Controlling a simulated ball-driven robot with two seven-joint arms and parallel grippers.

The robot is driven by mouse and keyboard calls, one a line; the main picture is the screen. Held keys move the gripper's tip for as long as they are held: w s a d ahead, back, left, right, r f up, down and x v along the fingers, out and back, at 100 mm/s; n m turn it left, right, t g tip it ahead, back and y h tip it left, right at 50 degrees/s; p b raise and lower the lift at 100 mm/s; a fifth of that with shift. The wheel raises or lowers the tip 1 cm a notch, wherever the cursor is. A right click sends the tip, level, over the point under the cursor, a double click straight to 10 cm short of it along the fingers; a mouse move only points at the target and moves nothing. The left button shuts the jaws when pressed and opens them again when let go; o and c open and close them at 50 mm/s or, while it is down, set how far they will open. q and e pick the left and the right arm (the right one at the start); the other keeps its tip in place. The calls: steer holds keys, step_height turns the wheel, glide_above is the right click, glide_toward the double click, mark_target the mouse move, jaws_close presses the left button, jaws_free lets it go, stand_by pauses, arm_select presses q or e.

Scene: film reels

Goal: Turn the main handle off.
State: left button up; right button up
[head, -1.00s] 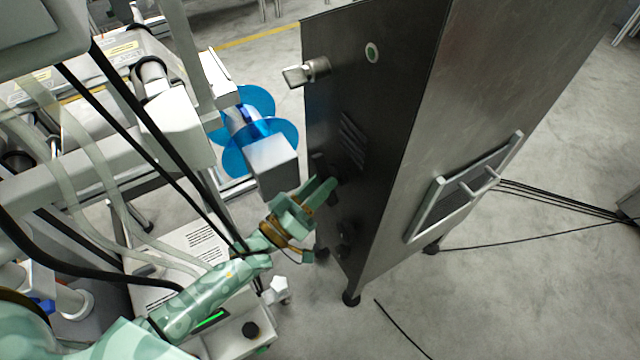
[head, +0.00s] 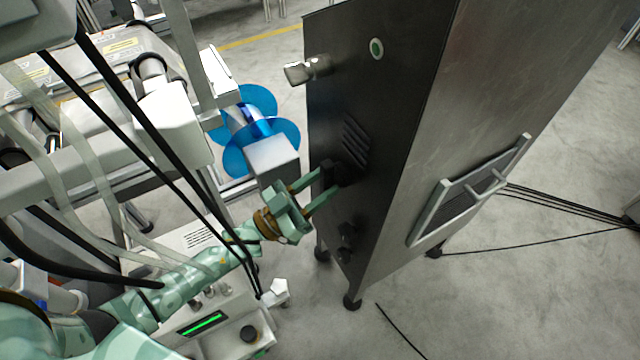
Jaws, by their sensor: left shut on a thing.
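A tall dark metal cabinet (head: 400,130) stands right of centre. A small black handle (head: 328,172) sticks out of its dark left face, below a set of vent slots. My left gripper (head: 327,183) reaches it from the lower left. Its two green fingers lie on either side of the black handle and are shut on it. The fingers and the dark face hide part of the handle, so its exact angle is hard to read. My right gripper is out of view.
A silver latch (head: 308,69) and a round green-and-white button (head: 376,48) sit higher on the cabinet face. Black knobs (head: 346,240) are lower down. Blue reels (head: 262,145) stand close left of the cabinet. Machinery with hanging cables fills the left.

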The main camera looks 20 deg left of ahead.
arm_select(q)
steer(key=shift+f, duration=0.1)
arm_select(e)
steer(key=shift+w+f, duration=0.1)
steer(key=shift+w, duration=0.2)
arm_select(q)
steer(key=o, duration=0.6)
steer(key=shift+o, duration=0.2)
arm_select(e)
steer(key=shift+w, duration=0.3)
